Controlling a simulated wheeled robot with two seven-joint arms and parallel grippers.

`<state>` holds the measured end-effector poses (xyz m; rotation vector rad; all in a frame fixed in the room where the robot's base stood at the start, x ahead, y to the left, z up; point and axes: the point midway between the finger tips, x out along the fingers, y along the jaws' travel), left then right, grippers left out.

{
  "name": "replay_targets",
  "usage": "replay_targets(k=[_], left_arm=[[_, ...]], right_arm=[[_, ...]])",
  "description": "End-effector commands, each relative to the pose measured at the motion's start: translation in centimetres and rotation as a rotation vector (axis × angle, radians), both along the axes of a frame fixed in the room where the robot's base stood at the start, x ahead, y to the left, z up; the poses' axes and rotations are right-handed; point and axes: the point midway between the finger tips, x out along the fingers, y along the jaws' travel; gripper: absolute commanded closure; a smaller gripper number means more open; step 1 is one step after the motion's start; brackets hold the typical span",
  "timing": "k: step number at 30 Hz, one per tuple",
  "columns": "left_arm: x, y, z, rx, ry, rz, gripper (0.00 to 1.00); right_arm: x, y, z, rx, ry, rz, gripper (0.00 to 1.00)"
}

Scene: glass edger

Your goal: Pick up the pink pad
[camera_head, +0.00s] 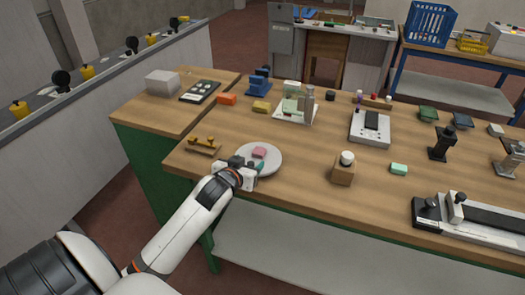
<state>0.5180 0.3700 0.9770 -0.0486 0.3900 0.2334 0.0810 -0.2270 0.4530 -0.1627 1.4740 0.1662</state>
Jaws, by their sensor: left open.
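The pink pad (259,152) is a small flat block lying on a round pale plate (273,160) near the front left of the wooden workbench. My left gripper (249,166) is open at the plate's left edge, just in front of and left of the pad. The fingers partly hide the near side of the plate, and I cannot tell whether they touch it. The top of the pad shows clear, with nothing seen gripping it. My right gripper is not in view.
A wooden block with a white knob (344,168) and a mint-green block (398,169) stand to the right. A brass-coloured tool (203,146) lies left of the plate. An orange block (227,99) and a yellow block (261,107) lie behind. Bare bench lies right of the plate.

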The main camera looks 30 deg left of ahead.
Motion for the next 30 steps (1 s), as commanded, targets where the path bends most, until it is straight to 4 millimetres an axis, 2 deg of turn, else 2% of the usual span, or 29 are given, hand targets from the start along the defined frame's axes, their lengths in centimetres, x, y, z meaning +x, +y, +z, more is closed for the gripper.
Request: replay_targets(k=[3,10,18,28,30], left_arm=[[1.5,0.4,-0.5,0.000,0.000,0.000,0.38],[3.1,0.8,-1.0,0.001,0.000,0.001,0.38],[6.4,1.7,-2.3,0.002,0.000,-0.001,0.38],[6.9,1.9,-2.7,0.001,0.000,-0.001,0.38],[6.9,1.9,-2.7,0.001,0.000,0.000,0.50]], right_arm=[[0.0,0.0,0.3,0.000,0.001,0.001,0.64],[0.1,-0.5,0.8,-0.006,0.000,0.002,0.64],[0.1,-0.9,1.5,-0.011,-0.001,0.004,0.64],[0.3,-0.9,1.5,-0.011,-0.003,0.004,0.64],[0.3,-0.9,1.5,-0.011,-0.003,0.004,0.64]])
